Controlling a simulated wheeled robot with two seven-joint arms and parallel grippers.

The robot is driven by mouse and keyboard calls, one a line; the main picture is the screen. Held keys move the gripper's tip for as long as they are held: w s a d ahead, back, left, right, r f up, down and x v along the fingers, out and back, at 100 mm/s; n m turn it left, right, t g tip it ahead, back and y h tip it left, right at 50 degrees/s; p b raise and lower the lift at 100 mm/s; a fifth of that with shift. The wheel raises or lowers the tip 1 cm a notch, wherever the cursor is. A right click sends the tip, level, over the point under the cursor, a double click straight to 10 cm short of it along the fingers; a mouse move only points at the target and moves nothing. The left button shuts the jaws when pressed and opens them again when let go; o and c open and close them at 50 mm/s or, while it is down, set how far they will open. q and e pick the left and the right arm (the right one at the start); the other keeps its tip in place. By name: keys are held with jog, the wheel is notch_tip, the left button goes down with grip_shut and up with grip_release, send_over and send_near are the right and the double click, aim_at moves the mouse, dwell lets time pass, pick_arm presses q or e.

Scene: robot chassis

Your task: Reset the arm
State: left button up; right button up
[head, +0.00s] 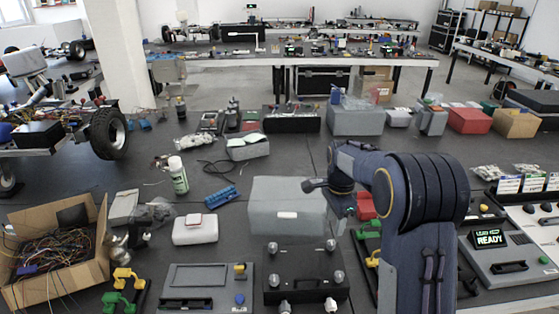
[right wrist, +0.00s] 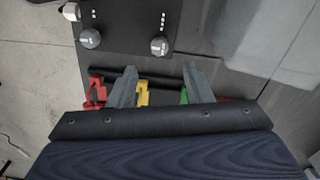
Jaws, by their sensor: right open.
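My right arm (head: 425,195) comes up from the lower right in the head view and bends left at a large dark joint. Its forearm ends above the table, beside a grey box. My right gripper (right wrist: 160,82) shows in the right wrist view with its two grey fingers apart and nothing held between them. Red, yellow (right wrist: 142,93) and green pieces show beside and beyond the fingers. A black panel with round grey knobs (right wrist: 125,35) lies ahead of them. In the head view the fingers are mostly hidden by the arm. My left gripper is not in view.
The dark table holds a grey box (head: 270,207), a black knobbed unit (head: 305,280), a cardboard box of wires (head: 97,265), a white spray can (head: 178,175) and a console reading READY (head: 488,238). Several boxes line the back edge. Bare table shows left of centre.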

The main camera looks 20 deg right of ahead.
jog(key=s+a+r+n+t+y, duration=0.2)
jog(key=s+a+r+n, duration=0.15)
jog(key=s, duration=0.45)
jog(key=s+a+r+n+t+y, duration=0.1)
jog(key=s+a+r+n+y, duration=0.1)
jog(key=s+r+n, duration=0.5)
jog(key=s+a+f+n+t, duration=0.1)
jog(key=s+a+f+n, duration=0.1)
jog(key=s, duration=0.5)
jog(key=s+a+f+n+t, duration=0.1)
jog(key=s+a+f+n, duration=0.1)
jog(key=s+a+n, duration=0.2)
jog(key=s, duration=0.3)
jog(key=shift+t, duration=0.3)
